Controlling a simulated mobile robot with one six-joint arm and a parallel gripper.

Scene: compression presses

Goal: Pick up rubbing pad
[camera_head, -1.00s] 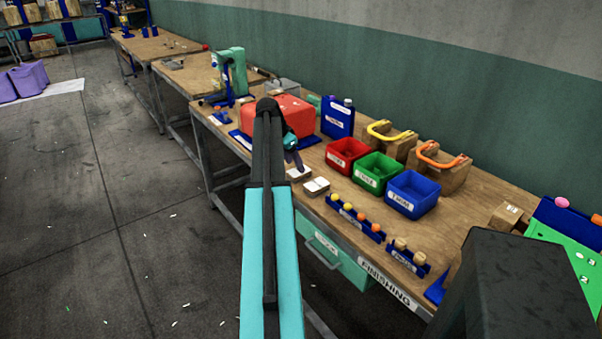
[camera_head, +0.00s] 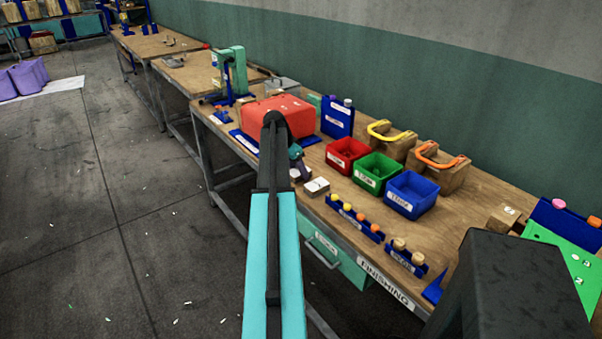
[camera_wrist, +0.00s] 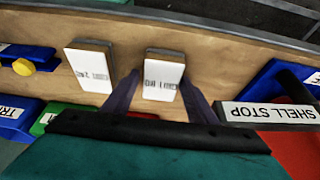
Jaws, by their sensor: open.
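Two small rubbing pads with white labelled tops and grey-brown bodies lie apart on the wooden bench. One pad (camera_wrist: 163,76) is between the fingers of my gripper (camera_wrist: 160,82) in the wrist view, with a finger at each side. My gripper is open, and I cannot tell whether its fingers touch the pad. The other pad (camera_wrist: 91,66) lies to the left in that view. In the head view, the nearer pad (camera_head: 317,187) is clear, while the farther pad is partly hidden by my gripper (camera_head: 300,172).
A red box (camera_head: 284,112) stands behind my gripper, with a "SHELL STOP" block (camera_wrist: 268,113) right of the pads in the wrist view. Red (camera_head: 347,147), green (camera_head: 376,166) and blue (camera_head: 412,187) bins stand to the right. The bench's front edge is close.

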